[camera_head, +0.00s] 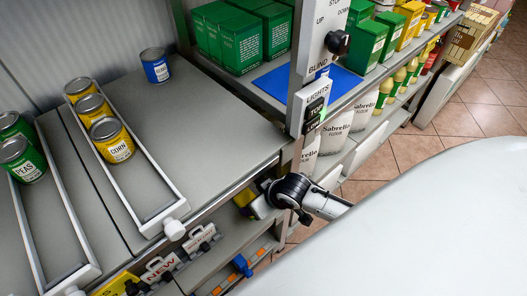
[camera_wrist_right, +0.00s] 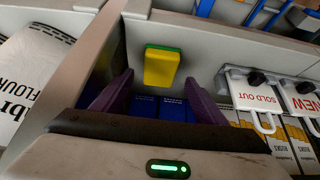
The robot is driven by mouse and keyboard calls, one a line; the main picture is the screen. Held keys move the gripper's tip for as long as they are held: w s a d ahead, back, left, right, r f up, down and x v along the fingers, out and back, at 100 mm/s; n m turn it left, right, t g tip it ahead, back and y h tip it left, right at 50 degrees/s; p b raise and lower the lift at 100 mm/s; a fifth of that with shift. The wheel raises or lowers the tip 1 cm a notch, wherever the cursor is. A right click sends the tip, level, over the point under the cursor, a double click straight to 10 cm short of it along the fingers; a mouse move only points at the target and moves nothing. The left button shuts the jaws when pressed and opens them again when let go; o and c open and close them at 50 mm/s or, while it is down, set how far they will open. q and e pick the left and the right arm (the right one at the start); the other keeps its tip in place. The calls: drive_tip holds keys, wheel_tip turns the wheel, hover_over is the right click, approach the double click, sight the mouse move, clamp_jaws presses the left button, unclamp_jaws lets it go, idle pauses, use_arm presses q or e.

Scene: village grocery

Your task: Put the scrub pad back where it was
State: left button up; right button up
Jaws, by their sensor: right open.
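The scrub pad, yellow with a green layer along one edge (camera_wrist_right: 161,66), shows in the right wrist view against a pale grey surface. It lies just beyond my right gripper (camera_wrist_right: 160,88), roughly centred between the two purple fingers. The fingers are spread apart with nothing held between them; I cannot tell whether they touch the pad. In the head view my right arm reaches in under the counter, and the gripper there is mostly hidden. A yellow patch (camera_head: 243,198) shows beside it; I cannot tell if it is the pad. My left gripper is not in view.
Blue packs (camera_wrist_right: 172,107) sit below the pad, beside a grey divider. A flour bag (camera_wrist_right: 28,68) stands left; a SOLD OUT tag (camera_wrist_right: 257,97) hangs right. On the counter (camera_head: 212,118), corn cans (camera_head: 111,140) and peas cans (camera_head: 22,160) stand in racks, near a blue-labelled can (camera_head: 156,66).

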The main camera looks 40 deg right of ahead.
drive_tip(key=p+v, duration=0.2)
drive_tip(key=v, duration=0.4)
drive_tip(key=s+a+t+y, duration=0.2)
drive_tip(key=s+a, duration=0.6)
drive_tip(key=s, duration=0.2)
drive_tip(key=shift+s+a+f+n+t, duration=0.25)
drive_tip(key=shift+a+f+n+t, duration=0.05)
drive_tip(key=shift+a+n+t, duration=0.1)
